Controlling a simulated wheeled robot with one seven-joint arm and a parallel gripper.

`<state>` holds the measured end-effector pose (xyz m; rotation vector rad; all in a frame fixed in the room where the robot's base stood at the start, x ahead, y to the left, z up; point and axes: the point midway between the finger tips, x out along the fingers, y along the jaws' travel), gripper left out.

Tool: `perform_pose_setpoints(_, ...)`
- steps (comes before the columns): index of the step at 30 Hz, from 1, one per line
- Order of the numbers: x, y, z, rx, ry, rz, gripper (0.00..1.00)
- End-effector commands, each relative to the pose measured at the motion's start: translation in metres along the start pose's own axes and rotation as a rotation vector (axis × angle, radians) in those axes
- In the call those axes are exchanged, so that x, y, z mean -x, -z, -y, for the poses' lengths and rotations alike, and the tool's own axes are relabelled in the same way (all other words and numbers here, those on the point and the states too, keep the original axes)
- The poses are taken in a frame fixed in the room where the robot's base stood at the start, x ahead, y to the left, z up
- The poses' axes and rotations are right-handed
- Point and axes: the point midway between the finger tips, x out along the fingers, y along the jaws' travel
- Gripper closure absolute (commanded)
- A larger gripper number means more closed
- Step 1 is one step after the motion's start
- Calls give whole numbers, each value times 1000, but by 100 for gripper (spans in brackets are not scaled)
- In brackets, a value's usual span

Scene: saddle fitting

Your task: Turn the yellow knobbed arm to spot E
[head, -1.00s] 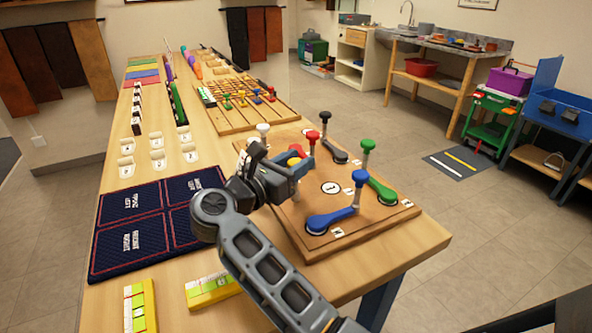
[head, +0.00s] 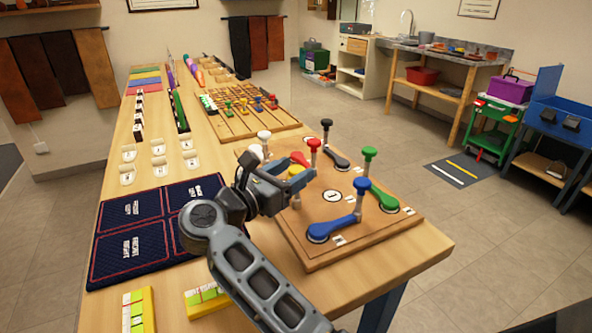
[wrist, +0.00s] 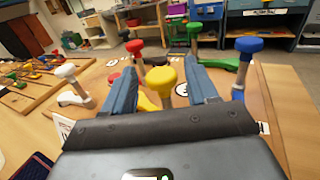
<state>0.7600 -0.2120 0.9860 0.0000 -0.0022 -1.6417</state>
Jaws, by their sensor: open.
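The yellow knobbed arm shows in the wrist view as a yellow knob (wrist: 160,77) on an upright post, standing between the fingers of my gripper (wrist: 163,66). The fingers are spread, with visible gaps on both sides of the knob. In the head view my gripper (head: 296,182) is over the near left part of the brown board (head: 300,240), and only a bit of yellow (head: 296,169) shows beside it. My gripper hides most of the yellow arm there. Small white letter labels lie on the board; I cannot make out which one is E.
Other knobbed arms stand close by: red (head: 313,145), blue (head: 335,225), green (head: 369,155), black (head: 326,124) and white (head: 264,137). A dark blue quilted mat (head: 135,240) lies left of the board. A slotted wooden board (head: 245,118) lies behind.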

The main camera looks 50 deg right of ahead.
Motion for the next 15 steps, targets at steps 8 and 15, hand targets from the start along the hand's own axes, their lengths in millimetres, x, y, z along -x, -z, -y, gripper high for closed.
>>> perform_pose_setpoints(8, 46, 1, -1, -1, -3, 1, 42)
perform_pose_setpoints(15, 60, 0, 0, -1, -2, 0, 42)
